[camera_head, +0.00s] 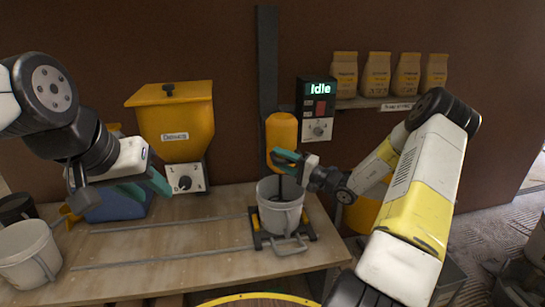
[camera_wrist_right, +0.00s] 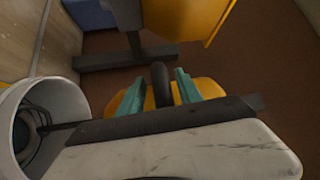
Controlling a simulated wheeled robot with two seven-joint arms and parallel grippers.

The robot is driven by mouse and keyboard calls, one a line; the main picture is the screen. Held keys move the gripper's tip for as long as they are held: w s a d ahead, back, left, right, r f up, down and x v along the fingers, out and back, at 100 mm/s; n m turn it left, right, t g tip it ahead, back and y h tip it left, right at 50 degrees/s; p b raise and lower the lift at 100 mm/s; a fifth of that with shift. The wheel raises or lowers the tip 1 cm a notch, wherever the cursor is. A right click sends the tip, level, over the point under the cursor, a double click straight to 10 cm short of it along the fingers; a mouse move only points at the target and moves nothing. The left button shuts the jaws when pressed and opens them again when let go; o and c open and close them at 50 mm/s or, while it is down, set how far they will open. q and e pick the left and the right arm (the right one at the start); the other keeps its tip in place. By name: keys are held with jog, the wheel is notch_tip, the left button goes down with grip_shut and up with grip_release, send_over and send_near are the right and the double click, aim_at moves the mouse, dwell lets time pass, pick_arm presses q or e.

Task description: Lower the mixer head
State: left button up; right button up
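The yellow mixer head (camera_head: 281,132) is on a dark upright column (camera_head: 267,65) behind the table, above a white bucket (camera_head: 281,213). My right gripper (camera_head: 283,162) is at the mixer head's lower part. In the right wrist view, its teal fingers (camera_wrist_right: 160,90) stand apart either side of a dark handle (camera_wrist_right: 160,84), with narrow gaps showing; the yellow mixer head (camera_wrist_right: 207,88) is behind. The bucket also shows in that view (camera_wrist_right: 14,97). My left gripper (camera_head: 146,187) is open and empty above the table's left part. A control box (camera_head: 318,108) reads "Idle".
The bucket stands in a dark cradle (camera_head: 258,241) with a grey clamp handle on the wooden table (camera_head: 190,241). A yellow hopper (camera_head: 176,118) is behind the left arm. Another pale bucket (camera_head: 27,256) is far left. Paper bags stand on a shelf (camera_head: 375,103) at right.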

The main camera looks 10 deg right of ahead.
jog(key=shift+d, duration=0.1)
jog(key=v, duration=0.7)
jog(key=shift+s+d, duration=0.25)
jog(key=shift+s, duration=0.05)
jog(key=s+a+r+n+g+h, duration=0.2)
jog(key=s+a+r+n+g, duration=0.2)
jog(key=s+a+g, duration=0.3)
jog(key=s+a+r+n+g+h, duration=0.25)
jog(key=s+a+r+g, duration=0.25)
jog(key=s+a, duration=0.35)
jog(key=s+d+r+t+h, duration=0.2)
jog(key=s+d+r+h, duration=0.1)
jog(key=s, duration=0.4)
jog(key=s+d+r+t+h, duration=0.3)
jog(key=s+d+r+h, duration=0.1)
jog(key=s, duration=0.3)
jog(key=shift+r+n+h, duration=0.4)
jog(key=shift+n+h, duration=0.05)
